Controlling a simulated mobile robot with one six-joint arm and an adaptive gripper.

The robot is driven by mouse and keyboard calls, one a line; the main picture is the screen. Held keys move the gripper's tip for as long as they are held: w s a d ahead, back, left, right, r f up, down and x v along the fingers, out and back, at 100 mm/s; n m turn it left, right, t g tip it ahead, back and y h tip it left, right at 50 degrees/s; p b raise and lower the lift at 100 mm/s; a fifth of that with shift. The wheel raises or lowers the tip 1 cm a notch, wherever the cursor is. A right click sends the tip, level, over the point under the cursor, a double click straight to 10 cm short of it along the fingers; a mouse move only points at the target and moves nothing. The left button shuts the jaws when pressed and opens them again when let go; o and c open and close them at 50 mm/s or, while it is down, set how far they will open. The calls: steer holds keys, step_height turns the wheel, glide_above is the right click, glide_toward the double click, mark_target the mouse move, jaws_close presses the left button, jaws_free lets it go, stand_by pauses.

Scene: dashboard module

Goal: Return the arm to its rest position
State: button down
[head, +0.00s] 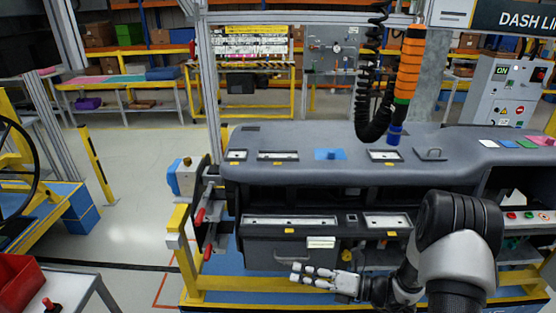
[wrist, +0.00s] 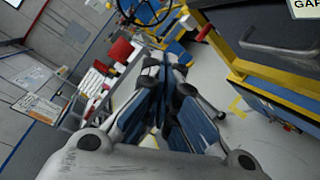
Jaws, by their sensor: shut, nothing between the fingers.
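My arm reaches in from the lower right of the head view, its black and white links in front of the dashboard module (head: 330,143). My gripper (head: 300,273) points left, low in front of the grey drawer-like box (head: 290,251) under the dashboard. Whether it touches the box is hard to tell in this view. In the wrist view my gripper (wrist: 163,62) has its blue and grey fingers drawn together, with nothing between them. The wrist view is tilted and looks past the module's yellow frame toward the floor.
The yellow base rail (head: 235,284) runs close below my gripper. Red-handled clamps (head: 207,252) stick out at the module's left end. A black coiled hose and an orange tool (head: 410,65) hang above. A red bin (head: 18,283) stands at the lower left. The aisle floor (head: 135,200) is clear.

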steer(key=s+a+r+n+g+h, duration=0.2)
steer(key=s+r+n+g+h, duration=0.15)
steer(key=s+r+n, duration=0.45)
steer(key=s+a+r+n+g+h, duration=0.2)
steer(key=s+r+n+g, duration=0.2)
steer(key=s+r+n, duration=0.45)
steer(key=s+d+r+n+t+h, duration=0.2)
steer(key=s+d+n+h, duration=0.3)
steer(key=n, duration=0.3)
steer(key=s+d+r+n+t+h, duration=0.2)
steer(key=s+d+n+t+h, duration=0.2)
steer(key=n, duration=0.5)
steer(key=shift+s+d+r+h, duration=0.35)
steer(key=shift+d+r+h, duration=0.1)
steer(key=shift+d, duration=0.7)
